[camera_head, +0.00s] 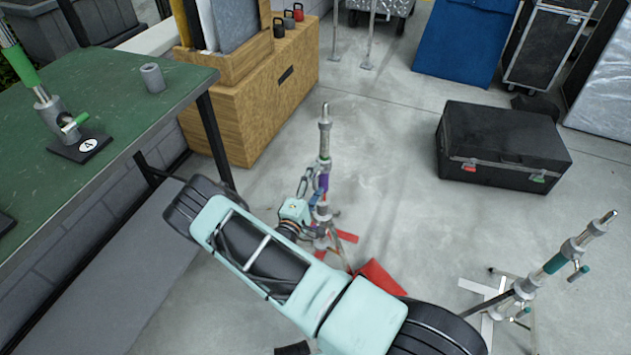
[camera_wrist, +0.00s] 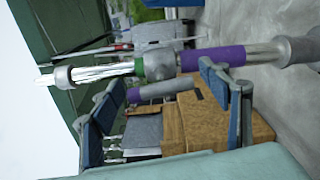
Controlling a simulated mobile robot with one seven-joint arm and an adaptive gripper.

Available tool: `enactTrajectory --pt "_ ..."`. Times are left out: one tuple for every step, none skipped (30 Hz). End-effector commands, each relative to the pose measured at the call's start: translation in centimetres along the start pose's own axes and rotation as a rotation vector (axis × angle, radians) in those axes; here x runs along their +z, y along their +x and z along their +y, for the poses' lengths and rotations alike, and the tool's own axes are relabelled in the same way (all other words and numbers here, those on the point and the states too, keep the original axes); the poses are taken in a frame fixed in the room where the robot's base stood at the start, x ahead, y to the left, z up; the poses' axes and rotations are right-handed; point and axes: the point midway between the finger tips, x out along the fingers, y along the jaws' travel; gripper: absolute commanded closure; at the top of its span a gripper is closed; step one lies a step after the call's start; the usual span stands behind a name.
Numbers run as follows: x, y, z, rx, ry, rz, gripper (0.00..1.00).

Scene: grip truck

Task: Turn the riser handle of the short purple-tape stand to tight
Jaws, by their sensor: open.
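The short purple-tape stand (camera_head: 321,184) stands upright on the floor near the middle of the head view, with legs partly hidden behind my arm. In the wrist view it lies sideways, its purple tape (camera_wrist: 220,59) right of a green-banded collar (camera_wrist: 154,67). A grey and purple bar, apparently the riser handle (camera_wrist: 166,88), sticks out below that collar. My gripper (camera_head: 312,187) is close beside the stand. In the wrist view its dark blue fingers are wide apart, one on each side of the handle; I see no contact, and the depth gap is unclear.
A teal-tape stand (camera_head: 553,264) is at the right. A green table (camera_head: 120,110) with a numbered clamp base (camera_head: 85,146) is at the left. A wooden cabinet (camera_head: 262,105) stands behind, and a black case (camera_head: 500,140) lies right on open floor.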

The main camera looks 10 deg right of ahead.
Motion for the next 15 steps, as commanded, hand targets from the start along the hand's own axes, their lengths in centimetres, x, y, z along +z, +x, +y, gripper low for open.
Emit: enactTrajectory --pt "0.0 0.0 0.0 0.0 0.0 0.0 0.3" --pt "0.0 0.0 0.0 0.0 0.0 0.0 0.3" --pt "0.0 0.0 0.0 0.001 0.0 0.0 0.3" --pt "0.0 0.0 0.0 0.001 0.0 0.0 0.3" --pt "0.0 -0.1 0.0 0.0 0.0 0.0 0.3" --pt "0.0 -0.3 0.0 0.0 0.0 0.001 0.3" --pt "-0.1 -0.5 0.0 0.0 0.0 0.001 0.3" --pt "-0.1 -0.8 0.0 0.0 -0.001 0.002 0.3" --pt "-0.1 -1.3 0.0 0.001 -0.001 0.002 0.3" --pt "-0.1 -1.8 0.0 0.001 -0.001 0.003 0.3" --pt "-0.1 -2.3 0.0 0.0 -0.002 0.003 0.3" --pt "-0.1 -3.1 0.0 -0.001 -0.002 0.003 0.3" --pt "-0.2 -3.8 0.0 -0.001 -0.001 0.004 0.3" --pt "-0.1 -4.5 0.0 0.0 -0.002 0.004 0.3" --pt "-0.1 -5.4 0.0 0.0 -0.002 0.004 0.3"
